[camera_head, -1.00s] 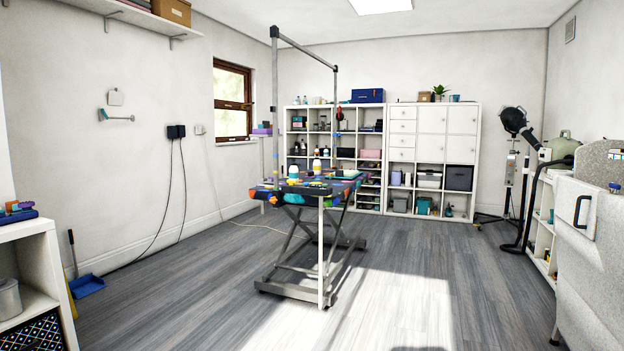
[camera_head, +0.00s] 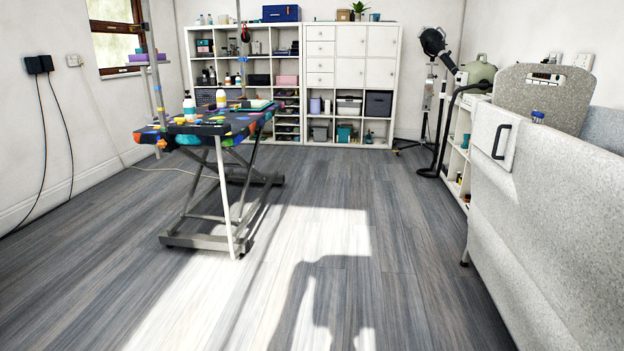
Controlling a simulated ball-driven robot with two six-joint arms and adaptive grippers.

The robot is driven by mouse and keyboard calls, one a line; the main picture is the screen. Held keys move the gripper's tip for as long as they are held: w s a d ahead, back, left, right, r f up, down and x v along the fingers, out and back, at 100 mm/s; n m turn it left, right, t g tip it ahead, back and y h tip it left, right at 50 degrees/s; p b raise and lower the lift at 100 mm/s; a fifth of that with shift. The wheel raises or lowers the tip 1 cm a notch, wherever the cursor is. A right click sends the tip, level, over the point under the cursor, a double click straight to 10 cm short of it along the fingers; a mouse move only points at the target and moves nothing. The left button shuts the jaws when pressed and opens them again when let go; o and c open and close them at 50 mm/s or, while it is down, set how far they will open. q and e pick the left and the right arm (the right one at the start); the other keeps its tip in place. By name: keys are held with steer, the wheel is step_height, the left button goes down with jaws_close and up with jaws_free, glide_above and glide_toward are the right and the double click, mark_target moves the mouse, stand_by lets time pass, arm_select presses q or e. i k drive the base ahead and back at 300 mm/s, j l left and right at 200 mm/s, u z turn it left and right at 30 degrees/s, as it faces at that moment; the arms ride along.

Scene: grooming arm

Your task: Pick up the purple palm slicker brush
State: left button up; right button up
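I cannot make out a purple palm slicker brush in this view. The grooming table (camera_head: 193,138) stands left of centre with a multicoloured patterned top. Smaller things on the top are hard to tell from the pattern. Neither of my grippers is in view.
A white shelf unit (camera_head: 335,72) with boxes stands at the back wall. A grey tub (camera_head: 560,200) fills the right side. A black dryer on a stand (camera_head: 434,42) is at the back right. The wooden floor (camera_head: 390,250) between table and tub is clear.

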mark_target(213, 109)
steer(key=i+z, duration=0.25)
steer(key=i, duration=3.35)
steer(key=i+l+u, duration=0.1)
steer(key=i, duration=1.05)
